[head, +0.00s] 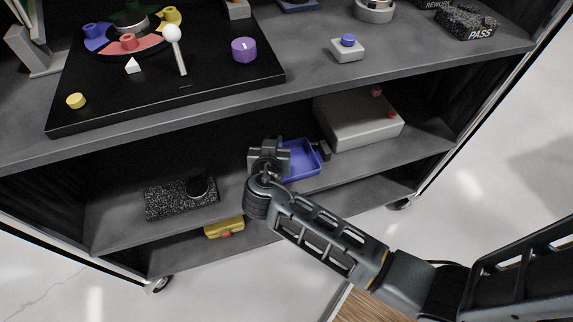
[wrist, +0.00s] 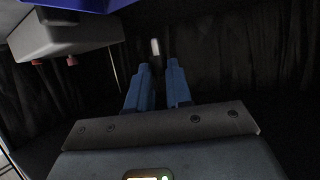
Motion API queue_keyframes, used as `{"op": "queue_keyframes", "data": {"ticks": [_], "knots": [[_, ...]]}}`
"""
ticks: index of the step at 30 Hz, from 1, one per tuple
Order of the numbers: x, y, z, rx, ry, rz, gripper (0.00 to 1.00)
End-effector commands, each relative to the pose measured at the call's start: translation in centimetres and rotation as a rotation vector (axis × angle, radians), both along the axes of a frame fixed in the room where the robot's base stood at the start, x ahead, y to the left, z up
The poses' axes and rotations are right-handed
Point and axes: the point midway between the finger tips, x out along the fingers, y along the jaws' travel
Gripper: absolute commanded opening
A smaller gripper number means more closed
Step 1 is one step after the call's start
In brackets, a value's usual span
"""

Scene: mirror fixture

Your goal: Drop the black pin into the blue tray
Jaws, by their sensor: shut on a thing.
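The blue tray (head: 302,160) lies on the middle shelf of the cart in the head view. My gripper (head: 266,148) is just left of the tray and overlaps its left edge in the picture. In the wrist view, the blue fingers of my gripper (wrist: 160,72) are close together, shut on a small dark thing with a pale end, which I take for the black pin (wrist: 156,50). The pin's details are hard to make out in the dark. The tray shows as a blue strip (wrist: 70,4) at the top of the wrist view.
A grey box (head: 352,124) with red knobs stands right of the tray. A speckled black block (head: 180,198) lies left on the same shelf. The upper shelf (head: 310,75) overhangs my gripper. A yellow piece (head: 224,228) is on the bottom shelf.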

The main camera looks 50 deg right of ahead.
Motion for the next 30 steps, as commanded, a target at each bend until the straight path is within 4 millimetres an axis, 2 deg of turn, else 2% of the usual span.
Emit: {"op": "queue_keyframes", "data": {"ticks": [3, 6, 13, 20, 30], "knots": [[-0.6, -1.8, 1.1, 0.001, -0.007, -0.177, 0.00], [-1.3, -2.7, 2.3, 0.002, -0.004, -0.288, 0.00], [-2.2, -3.5, 3.6, 0.001, 0.001, -0.396, 0.00], [-2.2, -3.5, 2.1, 0.001, 0.003, -0.398, 0.00], [-2.2, -3.5, -1.6, 0.000, 0.003, -0.397, 0.00]]}}
